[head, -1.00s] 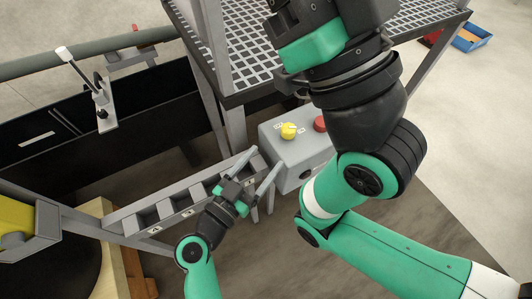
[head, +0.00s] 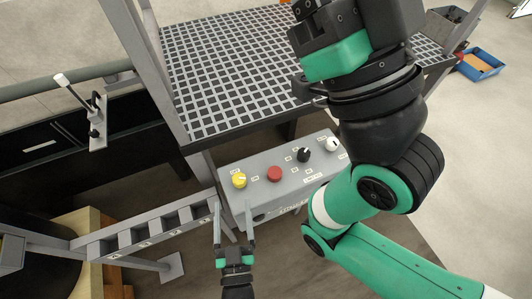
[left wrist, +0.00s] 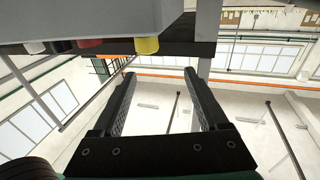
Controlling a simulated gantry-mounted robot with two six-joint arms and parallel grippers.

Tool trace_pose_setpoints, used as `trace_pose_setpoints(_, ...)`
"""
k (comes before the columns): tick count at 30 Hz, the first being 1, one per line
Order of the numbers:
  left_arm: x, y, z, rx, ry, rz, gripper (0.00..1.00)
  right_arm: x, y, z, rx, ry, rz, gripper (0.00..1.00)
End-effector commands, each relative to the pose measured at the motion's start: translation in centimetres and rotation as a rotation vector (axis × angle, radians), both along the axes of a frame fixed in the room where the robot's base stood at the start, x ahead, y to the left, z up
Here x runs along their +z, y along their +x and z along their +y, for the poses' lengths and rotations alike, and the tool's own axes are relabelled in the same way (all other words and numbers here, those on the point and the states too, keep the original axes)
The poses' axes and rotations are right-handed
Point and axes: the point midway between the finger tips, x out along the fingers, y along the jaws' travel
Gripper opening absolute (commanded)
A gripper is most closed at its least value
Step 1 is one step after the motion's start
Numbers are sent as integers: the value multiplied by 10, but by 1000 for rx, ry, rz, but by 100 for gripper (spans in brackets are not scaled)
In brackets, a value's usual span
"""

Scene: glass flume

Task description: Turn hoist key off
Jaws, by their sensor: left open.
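A grey control box (head: 262,199) hangs at the platform's front edge. Its top carries a yellow knob (head: 239,180), a red button (head: 275,173), a black knob (head: 304,155) and a white knob (head: 331,144). The labels are too small to read, so I cannot tell which is the hoist key. My left gripper (head: 233,210) is open and empty, its fingers pointing up the picture near the box's left front, below the yellow knob. In the left wrist view the yellow knob (left wrist: 146,45) shows beyond the open fingers, above the gap. My right gripper's fingers do not show.
My right arm crosses the right side, close to the box's right end. A grated platform (head: 230,85) and its post stand behind the box. A sloping step rail (head: 150,228) lies left of my gripper. A lever (head: 80,95) stands at upper left.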

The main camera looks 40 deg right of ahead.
Motion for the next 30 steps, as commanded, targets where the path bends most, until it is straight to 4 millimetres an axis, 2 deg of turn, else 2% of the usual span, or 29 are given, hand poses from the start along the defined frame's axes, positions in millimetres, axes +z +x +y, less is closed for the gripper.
trace_pose_setpoints(1, 4, -14, -1, -17, 22, 25, 76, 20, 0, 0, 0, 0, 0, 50)
trace_pose_setpoints(3, -6, -25, -1, -31, 38, 51, 76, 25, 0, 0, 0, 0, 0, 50)
trace_pose_setpoints(11, -11, -25, -7, -40, 42, 56, 76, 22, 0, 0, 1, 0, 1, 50)
trace_pose_setpoints(14, -10, -14, -14, -39, 41, 55, 76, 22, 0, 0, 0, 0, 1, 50)
trace_pose_setpoints(24, -12, 47, -54, -39, 41, 57, 76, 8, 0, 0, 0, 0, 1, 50)
trace_pose_setpoints(30, -12, 67, -67, -40, 41, 58, 76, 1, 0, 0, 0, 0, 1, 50)
